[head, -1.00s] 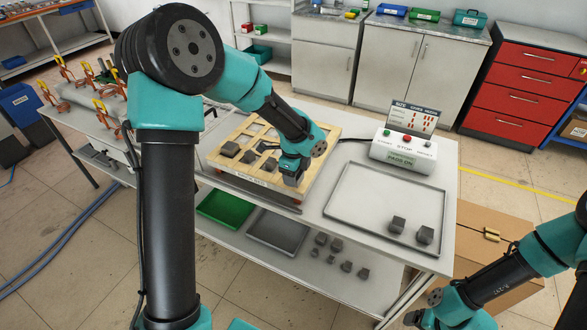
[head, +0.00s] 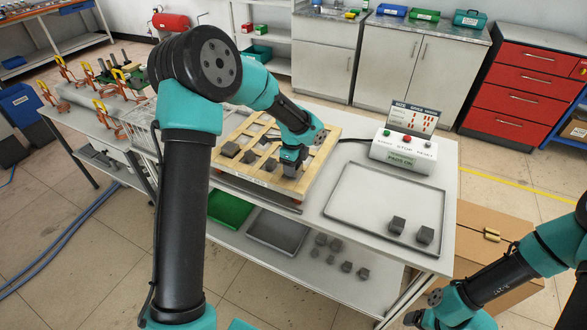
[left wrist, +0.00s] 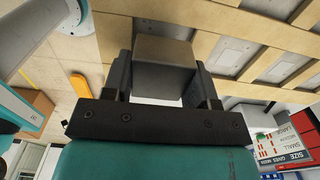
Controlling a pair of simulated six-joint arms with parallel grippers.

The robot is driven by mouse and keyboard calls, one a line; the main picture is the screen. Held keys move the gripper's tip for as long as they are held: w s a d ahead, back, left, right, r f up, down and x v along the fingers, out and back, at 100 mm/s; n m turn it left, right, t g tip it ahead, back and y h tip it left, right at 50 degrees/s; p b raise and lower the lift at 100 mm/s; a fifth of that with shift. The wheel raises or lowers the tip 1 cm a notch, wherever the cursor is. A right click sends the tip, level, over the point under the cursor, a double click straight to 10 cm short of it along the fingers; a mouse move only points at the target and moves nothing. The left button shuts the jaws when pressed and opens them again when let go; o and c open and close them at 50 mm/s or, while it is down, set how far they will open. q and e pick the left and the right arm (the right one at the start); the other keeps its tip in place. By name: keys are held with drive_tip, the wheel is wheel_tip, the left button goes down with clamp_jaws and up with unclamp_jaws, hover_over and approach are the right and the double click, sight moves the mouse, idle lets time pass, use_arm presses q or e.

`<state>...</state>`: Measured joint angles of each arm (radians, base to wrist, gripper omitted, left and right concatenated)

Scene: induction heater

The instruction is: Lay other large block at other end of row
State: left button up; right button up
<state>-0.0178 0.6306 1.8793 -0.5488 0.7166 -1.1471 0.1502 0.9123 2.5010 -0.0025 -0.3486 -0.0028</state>
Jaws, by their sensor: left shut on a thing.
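My left gripper (head: 291,168) is over the right part of a wooden slotted frame (head: 325,148). In the left wrist view its two fingers (left wrist: 163,85) are shut on a grey large block (left wrist: 163,65), close above the frame. Whether the block touches the frame I cannot tell. On the frame, a large grey block (head: 229,149) sits at the left end of a row with smaller grey blocks (head: 249,157) (head: 269,165) to its right. My right gripper (head: 414,318) shows only in part at the bottom; its fingers are unclear.
A grey tray (head: 375,190) on the table's right holds two grey blocks (head: 398,225) (head: 425,235). A control box (head: 404,152) with buttons and a size chart (head: 413,117) stands behind it. Several loose blocks (head: 346,266), a green tray (head: 224,209) and a grey tray (head: 277,231) are on the lower shelf.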

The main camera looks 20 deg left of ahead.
use_arm(q)
drive_tip(key=shift+f, duration=0.8)
drive_tip(key=shift+f, duration=0.2)
drive_tip(key=o, duration=1.4)
wheel_tip(320, 180, up, 12)
drive_tip(key=shift+r, duration=0.15)
